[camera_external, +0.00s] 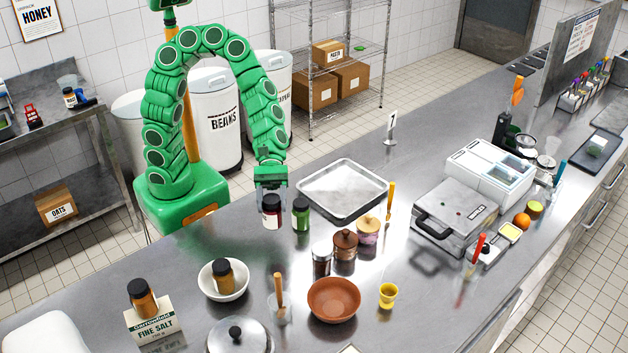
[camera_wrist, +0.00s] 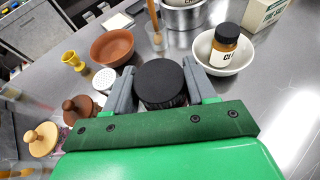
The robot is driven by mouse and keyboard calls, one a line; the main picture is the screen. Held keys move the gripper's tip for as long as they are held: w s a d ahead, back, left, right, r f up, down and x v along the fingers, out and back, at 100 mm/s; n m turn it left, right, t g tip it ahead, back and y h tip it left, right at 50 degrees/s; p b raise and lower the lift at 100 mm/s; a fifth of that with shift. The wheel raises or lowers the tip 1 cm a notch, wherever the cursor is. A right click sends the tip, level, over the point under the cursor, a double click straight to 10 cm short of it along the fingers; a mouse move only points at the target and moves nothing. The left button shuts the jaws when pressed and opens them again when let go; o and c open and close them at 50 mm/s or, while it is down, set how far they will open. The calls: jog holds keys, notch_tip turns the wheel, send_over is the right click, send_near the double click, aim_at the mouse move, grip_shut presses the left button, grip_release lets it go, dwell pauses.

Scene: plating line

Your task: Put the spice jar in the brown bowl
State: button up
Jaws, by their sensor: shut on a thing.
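In the wrist view the round black lid (camera_wrist: 160,80) sits between the two grey fingers of my gripper (camera_wrist: 160,88). The jar is upright; I cannot tell whether its base touches the counter. The brown bowl (camera_external: 334,301) stands empty on the counter, toward the bottom of the external view. It also shows in the wrist view (camera_wrist: 112,48), beyond the fingers, to the left.
A green jar (camera_external: 301,216) stands just right of the held jar. A metal-lidded shaker (camera_external: 321,262), a brown lidded pot (camera_external: 345,246) and a yellow cup (camera_external: 388,296) stand near the bowl. A white bowl (camera_external: 208,287) holds an amber jar (camera_external: 223,276). A tray (camera_external: 343,188) lies behind.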

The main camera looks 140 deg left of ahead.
jog(key=shift+w+r, duration=0.4)
jog(key=shift+w, duration=0.05)
jog(key=w+d+r+m+g+h, duration=0.1)
jog(key=w+r+m, duration=0.1)
jog(key=w, duration=0.4)
jog(key=w+d+r+m+g+h, duration=0.1)
jog(key=w+d+r+h, duration=0.1)
jog(key=w, duration=0.4)
jog(key=shift+g, duration=0.4)
jog(key=shift+w+a+f, duration=0.15)
jog(key=shift+w+f, duration=2.1)
jog(key=shift+w, duration=0.25)
jog(key=shift+w+a+f, duration=0.2)
jog(key=shift+w+f, duration=2)
jog(key=shift+w, duration=0.25)
jog(key=shift+w+a+f, duration=0.15)
jog(key=shift+w+f, duration=2.1)
jog(key=shift+w, duration=0.25)
jog(key=shift+f, duration=0.1)
jog(key=o, duration=1.2)
jog(key=shift+f, duration=0.1)
